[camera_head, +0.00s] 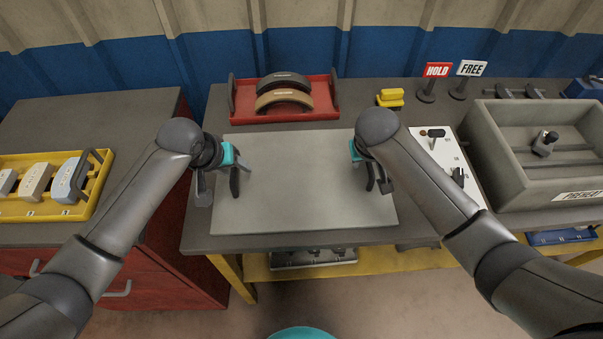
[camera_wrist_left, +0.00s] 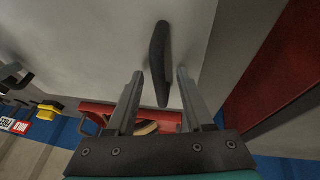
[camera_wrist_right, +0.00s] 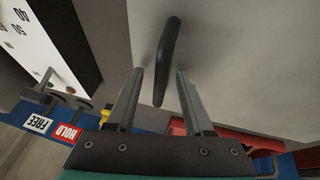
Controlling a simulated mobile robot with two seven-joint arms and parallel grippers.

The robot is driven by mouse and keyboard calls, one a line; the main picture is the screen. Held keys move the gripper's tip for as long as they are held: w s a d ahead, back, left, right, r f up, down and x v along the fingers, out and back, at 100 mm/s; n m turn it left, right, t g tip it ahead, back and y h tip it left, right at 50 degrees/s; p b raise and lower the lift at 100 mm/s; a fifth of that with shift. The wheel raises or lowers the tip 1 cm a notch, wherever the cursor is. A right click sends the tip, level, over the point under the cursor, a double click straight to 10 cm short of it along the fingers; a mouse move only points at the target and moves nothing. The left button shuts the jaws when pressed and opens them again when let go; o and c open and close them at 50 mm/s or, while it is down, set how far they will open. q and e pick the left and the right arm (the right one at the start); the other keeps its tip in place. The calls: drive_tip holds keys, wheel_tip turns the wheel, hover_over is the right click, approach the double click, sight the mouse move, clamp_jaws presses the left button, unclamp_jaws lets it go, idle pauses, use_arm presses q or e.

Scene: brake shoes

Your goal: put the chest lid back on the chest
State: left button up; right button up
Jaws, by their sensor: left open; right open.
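The chest lid (camera_head: 305,185) is a broad flat grey plate on the bench, with a dark upright handle near each end. The grey chest (camera_head: 500,180), labelled PREHEAT, stands at the right with its top open. My left gripper (camera_head: 222,186) is open at the lid's left end. In the left wrist view the left handle (camera_wrist_left: 160,60) lies between and beyond its fingertips. My right gripper (camera_head: 377,182) is open at the right end. In the right wrist view the right handle (camera_wrist_right: 168,55) lines up between its fingertips. Neither gripper visibly clamps a handle.
A red tray (camera_head: 235,106) with curved brake shoes stands behind the lid. A white control panel (camera_head: 440,150) lies between lid and chest. A device with a black knob (camera_head: 546,140) is inside the chest. HOLD (camera_head: 437,70) and FREE (camera_head: 472,68) signs stand behind. A yellow tray (camera_head: 45,210) is left.

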use_arm(q)
drive_tip(key=shift+f, duration=0.1)
use_arm(e)
drive_tip(key=shift+f, duration=0.1)
use_arm(q)
clamp_jaws()
use_arm(e)
clamp_jaws()
idle(0.8)
use_arm(q)
drive_tip(key=shift+w, duration=0.1)
use_arm(e)
drive_tip(key=shift+w, duration=0.1)
